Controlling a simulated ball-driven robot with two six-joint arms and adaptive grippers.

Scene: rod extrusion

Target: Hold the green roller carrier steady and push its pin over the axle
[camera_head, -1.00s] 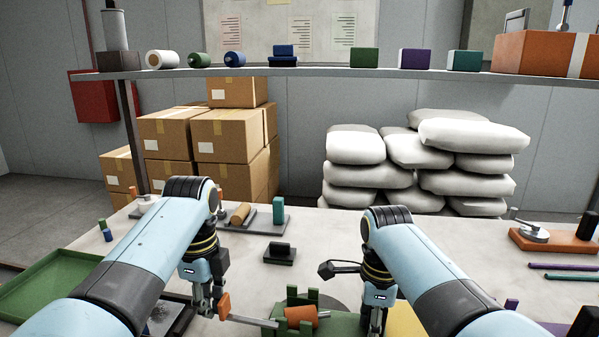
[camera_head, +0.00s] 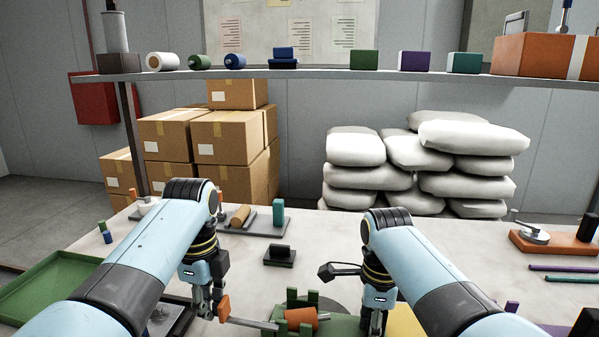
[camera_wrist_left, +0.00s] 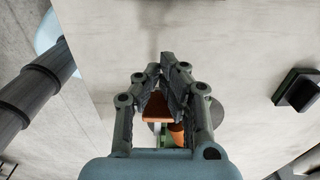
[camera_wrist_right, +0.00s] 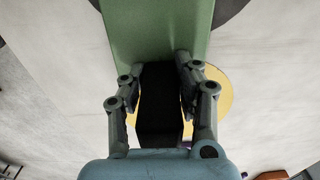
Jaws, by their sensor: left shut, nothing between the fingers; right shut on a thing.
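The green roller carrier (camera_head: 345,326) lies at the bottom middle of the head view, with an orange roller (camera_head: 299,318) between its green uprights. A grey pin (camera_head: 252,323) with an orange end block (camera_head: 223,307) points at the roller from the left. My left gripper (camera_head: 207,309) is shut and empty, close beside the orange block; in the left wrist view the block (camera_wrist_left: 155,107) shows behind the fingers. Whether they touch is unclear. My right gripper (camera_wrist_right: 160,70) is shut on a black block (camera_wrist_right: 159,105) at the end of the green carrier (camera_wrist_right: 155,30). The axle is not clearly visible.
A grey disc and a yellow patch (camera_head: 407,319) lie by the carrier. A black block on a dark base (camera_head: 280,256) stands behind it. A green tray (camera_head: 50,285) is at left, an orange fixture (camera_head: 555,238) at right. The table's middle right is clear.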

